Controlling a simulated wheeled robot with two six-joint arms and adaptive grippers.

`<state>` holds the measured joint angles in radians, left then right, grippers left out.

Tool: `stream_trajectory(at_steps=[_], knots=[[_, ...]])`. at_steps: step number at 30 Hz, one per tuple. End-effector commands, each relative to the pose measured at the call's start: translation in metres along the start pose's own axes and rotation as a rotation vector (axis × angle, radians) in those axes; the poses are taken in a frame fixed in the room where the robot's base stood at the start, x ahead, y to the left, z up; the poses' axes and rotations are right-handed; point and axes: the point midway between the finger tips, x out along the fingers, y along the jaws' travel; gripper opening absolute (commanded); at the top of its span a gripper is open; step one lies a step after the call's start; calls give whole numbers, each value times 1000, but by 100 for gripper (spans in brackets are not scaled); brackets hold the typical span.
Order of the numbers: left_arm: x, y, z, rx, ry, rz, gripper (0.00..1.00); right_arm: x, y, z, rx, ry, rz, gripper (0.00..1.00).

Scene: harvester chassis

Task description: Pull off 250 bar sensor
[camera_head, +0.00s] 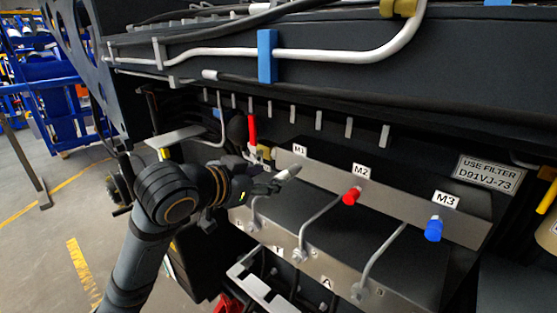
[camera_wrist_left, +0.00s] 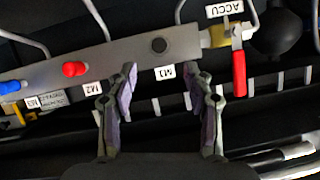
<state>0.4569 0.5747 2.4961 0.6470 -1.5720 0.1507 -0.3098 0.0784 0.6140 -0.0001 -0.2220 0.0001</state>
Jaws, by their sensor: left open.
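A red sensor-like plug (camera_head: 351,195) sits at the M2 port and a blue one (camera_head: 433,229) at the M3 port of a grey metal plate (camera_head: 400,205). In the left wrist view the red plug (camera_wrist_left: 74,69) and blue plug (camera_wrist_left: 11,87) are left of the fingers. No 250 bar marking is readable on either. A dark round port or cap (camera_wrist_left: 158,45) is by the M1 label, straight ahead of the fingers. My left gripper (camera_head: 286,173) is near M1, left of the red plug; its fingers (camera_wrist_left: 159,72) are apart and empty. My right gripper is not seen.
A red lever (camera_head: 252,130) on a brass valve is close to my left gripper; it also shows in the wrist view (camera_wrist_left: 239,74). Bent metal pipes (camera_head: 318,225) run below the plate. A hose and white pipe (camera_head: 340,54) cross above. Open floor lies at left.

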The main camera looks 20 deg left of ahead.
Motion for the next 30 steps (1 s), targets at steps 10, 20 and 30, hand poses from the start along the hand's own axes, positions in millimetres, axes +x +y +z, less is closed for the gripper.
stream_trajectory(at_steps=[10,20,30], knots=[[48,0,-2,-7,2,3,52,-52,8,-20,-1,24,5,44],[78,0,0,1,0,0,52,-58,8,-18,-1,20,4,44],[79,0,0,2,0,0,37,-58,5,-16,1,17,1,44]])
